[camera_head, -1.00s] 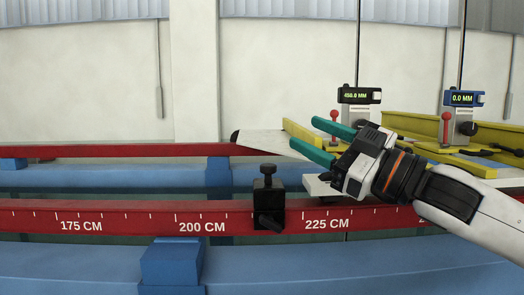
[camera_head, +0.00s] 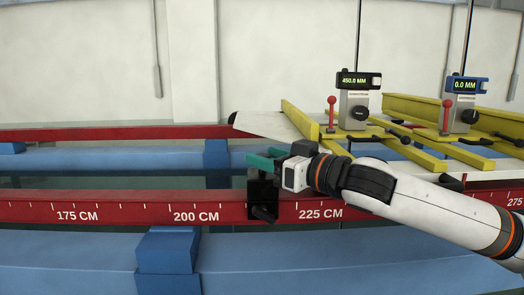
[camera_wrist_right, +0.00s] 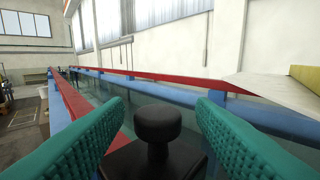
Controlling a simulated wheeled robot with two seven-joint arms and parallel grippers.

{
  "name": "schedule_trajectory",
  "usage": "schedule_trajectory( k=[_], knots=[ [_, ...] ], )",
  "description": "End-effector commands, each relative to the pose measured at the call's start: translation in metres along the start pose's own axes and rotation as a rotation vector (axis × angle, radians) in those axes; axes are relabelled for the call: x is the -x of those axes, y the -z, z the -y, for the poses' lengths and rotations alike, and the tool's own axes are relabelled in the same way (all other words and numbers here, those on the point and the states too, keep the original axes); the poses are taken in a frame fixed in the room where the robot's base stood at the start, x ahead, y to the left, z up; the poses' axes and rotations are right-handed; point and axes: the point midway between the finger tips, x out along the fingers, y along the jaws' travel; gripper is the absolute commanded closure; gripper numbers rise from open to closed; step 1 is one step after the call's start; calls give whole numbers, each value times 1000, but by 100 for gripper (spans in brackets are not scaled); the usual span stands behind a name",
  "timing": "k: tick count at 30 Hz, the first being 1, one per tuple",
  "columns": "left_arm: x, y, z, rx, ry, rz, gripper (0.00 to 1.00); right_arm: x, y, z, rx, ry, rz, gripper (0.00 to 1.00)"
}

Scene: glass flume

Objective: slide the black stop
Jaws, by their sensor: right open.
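The black stop (camera_head: 262,193) sits on the red scale rail (camera_head: 120,207), between the 200 CM and 225 CM marks. Its round top knob (camera_wrist_right: 157,124) is large in the right wrist view, on a black block. My right gripper (camera_head: 264,158) is at the top of the stop, its teal fingers hiding the knob in the head view. In the right wrist view its fingers (camera_wrist_right: 158,130) stand open, one on each side of the knob, with gaps between. My left gripper is out of view.
A blue block (camera_head: 168,252) stands in front of the rail, left of the stop. Yellow frames with a 450.0 MM gauge (camera_head: 358,80) and a 0.0 MM gauge (camera_head: 467,86) stand behind, to the right. The rail left of the stop is clear.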

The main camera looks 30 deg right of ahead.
Motion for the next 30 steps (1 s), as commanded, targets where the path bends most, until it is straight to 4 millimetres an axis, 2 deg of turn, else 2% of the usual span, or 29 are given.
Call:
schedule_trajectory(
  k=[6, 15, 24, 30],
  knots=[
    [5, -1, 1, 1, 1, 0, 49, -18, -1, 0, 1, -1, 1, 49],
    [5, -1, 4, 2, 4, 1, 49, -20, 0, 0, 2, 1, 1, 49],
    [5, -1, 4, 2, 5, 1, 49, -20, 0, 0, 2, 0, 1, 98],
    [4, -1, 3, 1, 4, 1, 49, -21, 0, -2, 2, -1, 1, 100]
  ],
)
